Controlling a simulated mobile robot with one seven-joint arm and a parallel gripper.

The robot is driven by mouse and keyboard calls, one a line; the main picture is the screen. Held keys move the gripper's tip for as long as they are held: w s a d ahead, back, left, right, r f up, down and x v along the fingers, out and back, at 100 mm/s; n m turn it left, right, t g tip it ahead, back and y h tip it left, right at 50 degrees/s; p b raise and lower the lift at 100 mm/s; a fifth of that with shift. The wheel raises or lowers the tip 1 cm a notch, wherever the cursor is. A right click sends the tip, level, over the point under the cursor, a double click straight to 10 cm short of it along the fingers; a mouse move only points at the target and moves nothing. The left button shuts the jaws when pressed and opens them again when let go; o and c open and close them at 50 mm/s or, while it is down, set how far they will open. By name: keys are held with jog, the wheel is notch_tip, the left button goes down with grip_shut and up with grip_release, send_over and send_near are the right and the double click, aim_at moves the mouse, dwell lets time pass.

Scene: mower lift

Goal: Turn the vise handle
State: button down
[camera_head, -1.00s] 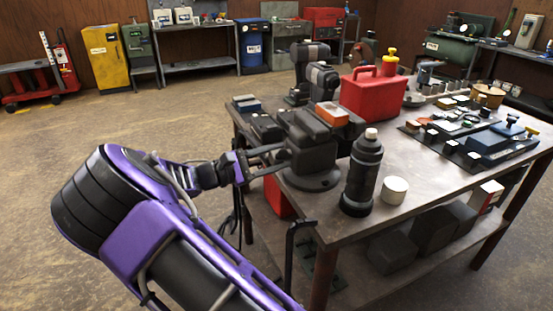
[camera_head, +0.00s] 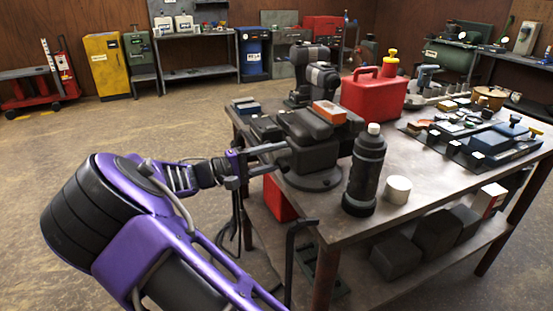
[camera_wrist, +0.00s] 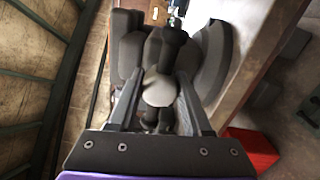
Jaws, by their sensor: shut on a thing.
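The dark grey vise (camera_head: 312,155) stands on a round base at the near left corner of the workbench. My gripper (camera_head: 277,157) reaches in from the left and its fingers point at the vise's left side. In the wrist view, my gripper (camera_wrist: 158,95) has a finger on each side of the vise handle (camera_wrist: 158,88), whose rounded grey end shows between them. The gripper is shut on the handle. The vise body (camera_wrist: 210,60) lies just beyond the fingers. In the head view the handle is too small and hidden to make out.
A dark bottle (camera_head: 365,175) and a white cylinder (camera_head: 398,189) stand right of the vise on the workbench (camera_head: 345,222). A red can (camera_head: 373,98) stands behind it. Dark blocks (camera_head: 437,232) lie on the lower shelf. The floor to the left is open.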

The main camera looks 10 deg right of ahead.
dwell(0.3)
jog(key=shift+c, duration=1.8)
grip_release()
jog(key=shift+a, duration=0.1)
jog(key=p+v, duration=0.1)
jog(key=v, duration=1.6)
jog(key=shift+a, duration=0.2)
